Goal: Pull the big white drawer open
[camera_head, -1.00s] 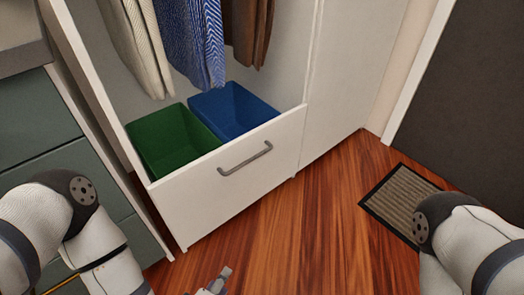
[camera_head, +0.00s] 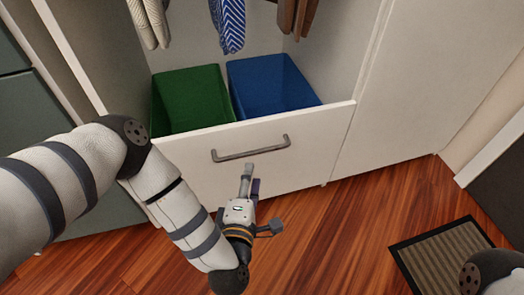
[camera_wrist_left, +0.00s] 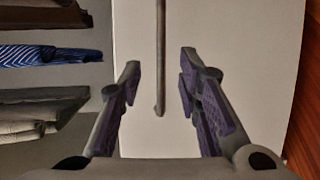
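The big white drawer (camera_head: 300,150) is at the bottom of the wardrobe, and its front looks about flush with the white panel beside it. Its grey bar handle (camera_head: 252,153) runs across the upper front. My left gripper (camera_head: 252,182) is just in front of the drawer, below the handle in the head view. In the left wrist view the gripper's fingers (camera_wrist_left: 161,68) are spread, with the handle (camera_wrist_left: 160,35) showing in the gap between them, touching neither. My right gripper is out of view.
A green bin (camera_head: 190,98) and a blue bin (camera_head: 268,85) stand behind the drawer front. Clothes (camera_head: 230,22) hang above them. Dark green drawers (camera_head: 25,130) are at left. A doormat (camera_head: 445,257) lies on the open wooden floor (camera_head: 340,235) at right.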

